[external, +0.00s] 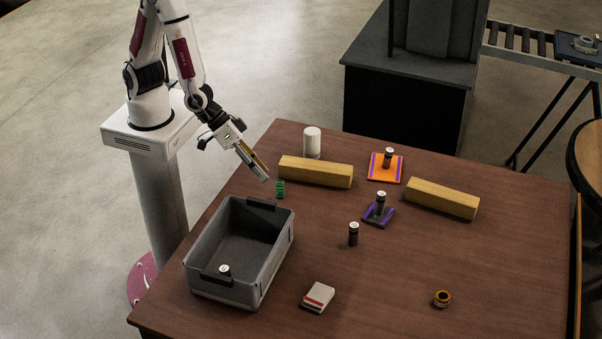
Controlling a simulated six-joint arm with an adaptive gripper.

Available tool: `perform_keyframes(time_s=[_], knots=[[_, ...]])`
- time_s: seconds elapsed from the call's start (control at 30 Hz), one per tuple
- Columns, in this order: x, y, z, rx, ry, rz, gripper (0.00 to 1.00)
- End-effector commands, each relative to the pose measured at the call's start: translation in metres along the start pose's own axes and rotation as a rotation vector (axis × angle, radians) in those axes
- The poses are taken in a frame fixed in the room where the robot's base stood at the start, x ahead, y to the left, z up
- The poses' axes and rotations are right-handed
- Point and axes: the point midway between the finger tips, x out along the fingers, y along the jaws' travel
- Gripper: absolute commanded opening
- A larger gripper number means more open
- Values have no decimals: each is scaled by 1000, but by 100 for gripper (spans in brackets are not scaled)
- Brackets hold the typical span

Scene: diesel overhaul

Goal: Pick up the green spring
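The green spring (280,189) stands upright on the brown table, just in front of the left wooden block and behind the grey bin. My gripper (264,177) points down and to the right, with its fingertips just above and to the left of the spring. A small gap seems to lie between the fingertips and the spring. The fingers show edge-on from this view, so I cannot tell whether they are open or shut. No object is visible in the gripper.
Wooden blocks (316,172) (442,199) and a white cylinder (312,142) stand behind. Dark cylinders sit on an orange pad (376,174), on a purple pad (371,216) and on bare table.

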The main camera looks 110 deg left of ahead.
Motion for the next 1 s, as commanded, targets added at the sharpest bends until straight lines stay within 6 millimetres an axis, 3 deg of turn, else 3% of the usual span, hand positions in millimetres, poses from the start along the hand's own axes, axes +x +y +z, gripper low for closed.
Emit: perform_keyframes(time_s=[0.2, 0.5, 1.0], knots=[[28, -18, 16, -13, 64, -68, 39], [54, -47, 33, -9, 169, -154, 39], [73, -103, 54, 68, 383, -290, 39]])
